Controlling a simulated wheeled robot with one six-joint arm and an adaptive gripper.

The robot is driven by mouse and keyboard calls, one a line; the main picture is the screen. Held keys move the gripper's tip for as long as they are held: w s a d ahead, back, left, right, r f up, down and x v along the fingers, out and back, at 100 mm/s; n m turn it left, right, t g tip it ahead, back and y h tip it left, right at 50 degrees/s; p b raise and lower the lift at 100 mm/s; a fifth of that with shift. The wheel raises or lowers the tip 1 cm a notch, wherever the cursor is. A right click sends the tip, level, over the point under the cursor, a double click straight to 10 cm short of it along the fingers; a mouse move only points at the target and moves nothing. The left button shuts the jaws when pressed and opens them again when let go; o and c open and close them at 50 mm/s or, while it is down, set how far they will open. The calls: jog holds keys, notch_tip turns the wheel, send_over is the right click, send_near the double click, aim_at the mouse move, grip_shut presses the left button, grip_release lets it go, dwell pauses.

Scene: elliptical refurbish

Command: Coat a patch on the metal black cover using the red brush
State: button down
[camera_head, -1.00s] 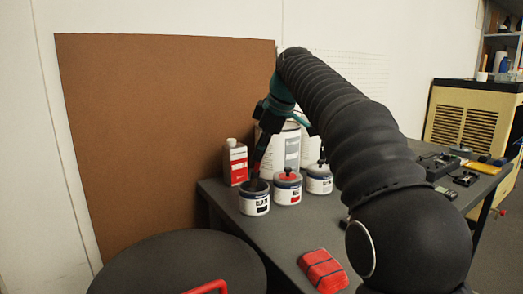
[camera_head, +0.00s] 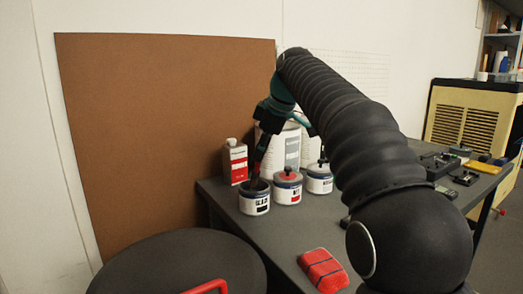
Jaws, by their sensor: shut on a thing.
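The black metal cover (camera_head: 165,265) is a dark round disc at the lower left, and a red handle (camera_head: 208,287) shows at the bottom of the picture. My gripper (camera_head: 265,136) is beyond the bench's near edge, above an open can of black paint (camera_head: 254,200). My arm hides part of the gripper. No coated patch shows on the visible part of the cover.
A red paint can (camera_head: 287,188), a third can (camera_head: 319,180), a red-and-white bottle (camera_head: 235,162) and a large white bucket (camera_head: 283,147) stand close around the black can. A red block (camera_head: 323,270) lies on the dark bench (camera_head: 285,232). A brown board (camera_head: 165,130) leans behind.

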jog(key=shift+f+b, duration=0.3)
jog(key=shift+f, duration=0.15)
dwell(0.7)
notch_tip(320, 180, up, 5)
jog(key=p, duration=0.5)
jog(key=shift+r, duration=1.05)
